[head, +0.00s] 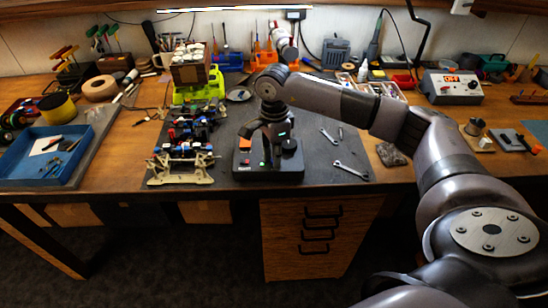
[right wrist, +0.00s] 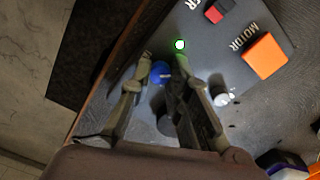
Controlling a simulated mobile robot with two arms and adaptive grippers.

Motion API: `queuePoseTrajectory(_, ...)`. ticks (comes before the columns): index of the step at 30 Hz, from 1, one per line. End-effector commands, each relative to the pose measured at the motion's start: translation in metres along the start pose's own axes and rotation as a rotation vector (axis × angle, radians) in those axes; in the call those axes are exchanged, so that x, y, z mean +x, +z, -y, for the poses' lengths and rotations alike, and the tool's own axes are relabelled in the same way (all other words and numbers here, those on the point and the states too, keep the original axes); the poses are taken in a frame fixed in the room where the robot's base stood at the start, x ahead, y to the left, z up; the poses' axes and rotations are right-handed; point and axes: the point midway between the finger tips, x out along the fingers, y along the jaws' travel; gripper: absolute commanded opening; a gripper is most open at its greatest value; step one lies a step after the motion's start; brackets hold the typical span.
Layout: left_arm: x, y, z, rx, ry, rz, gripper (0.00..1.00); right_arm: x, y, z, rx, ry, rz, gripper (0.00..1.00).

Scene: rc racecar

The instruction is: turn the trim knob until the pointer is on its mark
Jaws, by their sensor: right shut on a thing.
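The black control box (head: 240,172) stands at the front of the bench's dark mat. Its face, with a lit green light (right wrist: 180,45) and the lettering "MOTOR", shows in the right wrist view. My right gripper (head: 270,152) reaches down over the box. In the right wrist view its fingertips (right wrist: 164,62) are closed around a small blue-topped knob (right wrist: 160,73), which I take as the trim knob. The fingers hide much of it, and I cannot make out its pointer or mark. My left gripper is not in view.
An orange block (right wrist: 265,55) and a silver knob (right wrist: 220,97) sit on the box near my fingers. The car chassis (head: 182,160) lies left of the box. Wrenches (head: 350,170) lie to the right. A blue tray (head: 22,180) is at far left.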

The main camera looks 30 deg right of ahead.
Motion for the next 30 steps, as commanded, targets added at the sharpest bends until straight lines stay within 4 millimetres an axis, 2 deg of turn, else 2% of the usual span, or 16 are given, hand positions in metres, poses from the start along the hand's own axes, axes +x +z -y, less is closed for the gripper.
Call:
queuePoseTrajectory(12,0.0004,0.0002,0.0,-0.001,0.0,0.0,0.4,-0.0013,0.0,0.0007,-0.006,-0.003,0.001,0.0)
queuePoseTrajectory(13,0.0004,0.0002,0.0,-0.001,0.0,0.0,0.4,-0.0013,0.0,0.0008,-0.006,-0.003,0.001,0.19)
queuePoseTrajectory(21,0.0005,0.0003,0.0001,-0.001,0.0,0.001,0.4,-0.0006,0.0,0.0003,-0.006,-0.001,0.0,0.37)
queuePoseTrajectory(30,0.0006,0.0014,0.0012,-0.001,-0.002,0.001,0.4,-0.0008,0.0001,0.0002,-0.006,-0.001,0.0,0.38)
